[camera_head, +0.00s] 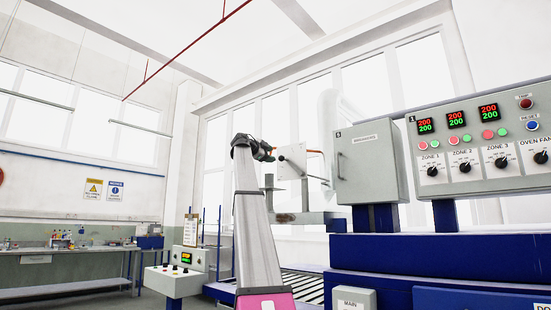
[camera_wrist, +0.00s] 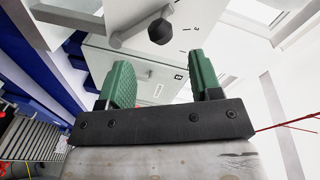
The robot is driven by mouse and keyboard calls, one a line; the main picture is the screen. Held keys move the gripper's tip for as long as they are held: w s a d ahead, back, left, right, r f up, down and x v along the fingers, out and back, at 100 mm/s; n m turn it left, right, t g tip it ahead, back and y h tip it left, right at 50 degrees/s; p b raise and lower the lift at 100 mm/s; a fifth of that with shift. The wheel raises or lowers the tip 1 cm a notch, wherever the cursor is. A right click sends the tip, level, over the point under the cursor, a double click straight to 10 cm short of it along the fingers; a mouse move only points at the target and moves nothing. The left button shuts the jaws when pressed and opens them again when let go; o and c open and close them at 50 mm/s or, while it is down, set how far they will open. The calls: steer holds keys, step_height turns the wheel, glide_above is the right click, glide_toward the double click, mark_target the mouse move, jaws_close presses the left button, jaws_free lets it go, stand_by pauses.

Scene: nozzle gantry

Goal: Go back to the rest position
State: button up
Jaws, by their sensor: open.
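My gripper (camera_wrist: 163,78) shows in the wrist view with its two green ridged fingers apart and nothing between them. Past the fingertips is a pale panel with a black knob (camera_wrist: 160,32). I cannot tell the distance from fingers to knob. In the head view my arm reaches up in the middle, and my gripper (camera_head: 268,154) is at its top, small and partly hidden, beside a white plate (camera_head: 292,160). I cannot tell whether it touches the plate.
A grey cabinet (camera_head: 371,162) stands right of the gripper, on blue machinery. A control panel (camera_head: 480,140) with zone knobs and displays is at far right. A small control stand (camera_head: 176,280) and a workbench (camera_head: 60,251) are at left. A striped roller bed (camera_head: 302,287) lies low.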

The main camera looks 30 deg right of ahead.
steer(key=shift+s+a, duration=0.1)
steer(key=shift+a, duration=0.3)
